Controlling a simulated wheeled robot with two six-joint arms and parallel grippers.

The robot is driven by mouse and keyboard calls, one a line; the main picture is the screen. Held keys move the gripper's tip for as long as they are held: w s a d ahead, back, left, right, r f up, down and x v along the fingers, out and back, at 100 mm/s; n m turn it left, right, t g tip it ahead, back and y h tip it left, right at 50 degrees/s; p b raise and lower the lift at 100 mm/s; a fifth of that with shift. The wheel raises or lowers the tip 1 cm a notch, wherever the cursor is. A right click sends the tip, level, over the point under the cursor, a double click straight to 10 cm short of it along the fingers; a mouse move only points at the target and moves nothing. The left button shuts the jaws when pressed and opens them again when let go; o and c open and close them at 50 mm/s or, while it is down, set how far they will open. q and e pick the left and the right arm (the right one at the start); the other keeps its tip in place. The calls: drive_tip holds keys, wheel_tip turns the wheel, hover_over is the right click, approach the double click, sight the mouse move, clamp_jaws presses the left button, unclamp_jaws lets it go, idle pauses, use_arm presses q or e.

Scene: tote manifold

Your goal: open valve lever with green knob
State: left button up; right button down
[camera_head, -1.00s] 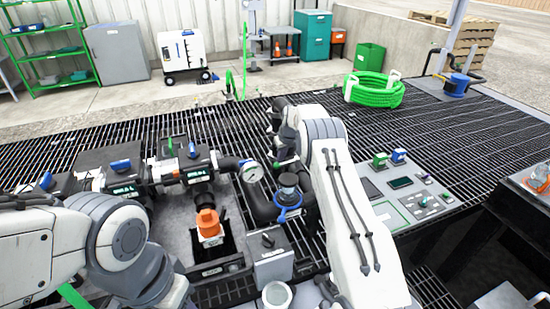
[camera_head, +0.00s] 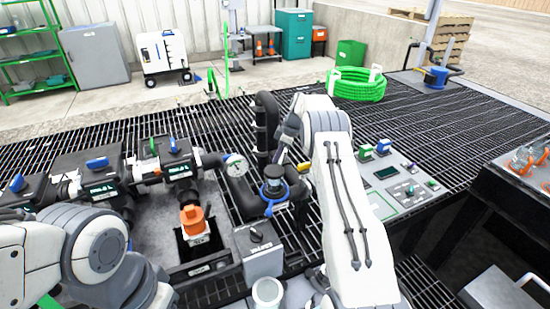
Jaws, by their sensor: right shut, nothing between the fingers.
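On the black pipe manifold (camera_head: 125,185), a slim upright green handle (camera_head: 153,147) stands beside a blue lever (camera_head: 174,146). I cannot tell for sure whether it is the valve lever's green knob. My right arm comes in from the lower right. Its gripper (camera_head: 283,152) is shut and empty, beside the upright black hose (camera_head: 265,120) and above the blue-ringed fitting (camera_head: 274,188), well right of the green handle. The fingertips are small and partly hidden. My left arm is at the lower left, and its fingers are not in view.
A pressure gauge (camera_head: 236,165) sits between manifold and hose. An orange-capped part (camera_head: 193,218) sits in a dark recess in front. A grey box with a black knob (camera_head: 257,242) stands near my right arm. A control panel (camera_head: 405,190) with green and blue handles lies to the right.

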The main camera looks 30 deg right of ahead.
drive_tip(key=shift+s+d+f+n, duration=0.1)
drive_tip(key=shift+s+d+n, duration=0.25)
drive_tip(key=shift+n, duration=0.15)
drive_tip(key=shift+s+d, duration=0.55)
drive_tip(key=shift+d, duration=0.3)
drive_tip(key=shift+s+d, duration=0.2)
drive_tip(key=shift+d, duration=0.55)
drive_tip(key=a, duration=0.2)
drive_tip(key=a+r, duration=0.1)
drive_tip(key=a, duration=0.1)
drive_tip(key=shift+w+a+b, duration=0.1)
drive_tip(key=shift+a+b, duration=0.05)
drive_tip(key=shift+b, duration=0.2)
drive_tip(key=w+d+p+v, duration=0.1)
drive_tip(key=w+v, duration=0.1)
drive_tip(key=v, duration=0.7)
drive_tip(key=shift+s+d+r, duration=0.2)
drive_tip(key=shift+d+r, duration=0.05)
drive_tip(key=shift+r, duration=0.15)
